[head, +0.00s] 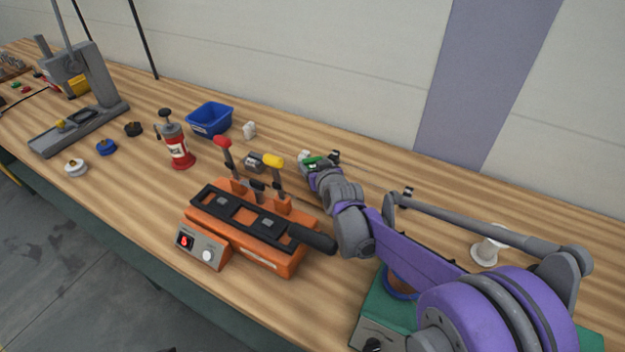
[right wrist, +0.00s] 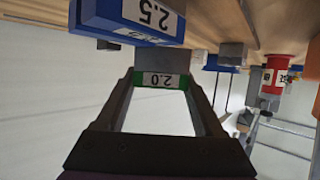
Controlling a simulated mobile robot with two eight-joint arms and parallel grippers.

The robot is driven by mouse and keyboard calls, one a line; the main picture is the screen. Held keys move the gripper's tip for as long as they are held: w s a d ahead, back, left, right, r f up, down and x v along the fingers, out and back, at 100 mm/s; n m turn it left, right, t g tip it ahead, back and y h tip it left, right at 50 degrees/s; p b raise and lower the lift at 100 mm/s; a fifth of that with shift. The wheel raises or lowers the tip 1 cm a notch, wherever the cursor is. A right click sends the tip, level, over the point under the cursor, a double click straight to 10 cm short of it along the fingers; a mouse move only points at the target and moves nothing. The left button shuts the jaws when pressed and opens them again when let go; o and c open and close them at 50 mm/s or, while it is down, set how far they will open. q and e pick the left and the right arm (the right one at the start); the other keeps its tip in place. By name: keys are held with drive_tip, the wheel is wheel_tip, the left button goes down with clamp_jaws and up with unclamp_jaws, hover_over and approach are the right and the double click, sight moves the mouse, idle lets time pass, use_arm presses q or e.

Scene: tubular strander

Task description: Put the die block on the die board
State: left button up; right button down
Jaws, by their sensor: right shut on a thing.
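My right gripper (head: 320,162) is shut on the die block, a small block with a green band. The green die block (head: 312,160) shows at the gripper's tip in the head view. In the right wrist view, my right gripper (right wrist: 162,86) has its fingers either side of the die block (right wrist: 158,81), whose label reads 2.0, upside down. A blue labelled piece (right wrist: 150,14) marked 2.5 is close by there; whether the die block touches it, I cannot tell. I cannot make out the die board for certain. My left gripper is not in view.
An orange machine (head: 262,258) with red and yellow levers stands left of my right arm. A blue bin (head: 209,118), a red canister (head: 178,150) and a white spool (head: 487,248) stand on the wooden bench. Bare bench lies along the wall.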

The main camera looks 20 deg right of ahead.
wheel_tip(320, 180, down, 4)
drive_tip(key=shift+w+r+b, duration=0.1)
drive_tip(key=shift+b, duration=1.15)
drive_tip(key=shift+r, duration=0.15)
drive_tip(key=shift+f, duration=0.2)
unclamp_jaws()
drive_tip(key=shift+r, duration=0.1)
drive_tip(key=shift+r, duration=0.15)
drive_tip(key=p+v, duration=0.1)
drive_tip(key=v, duration=1.1)
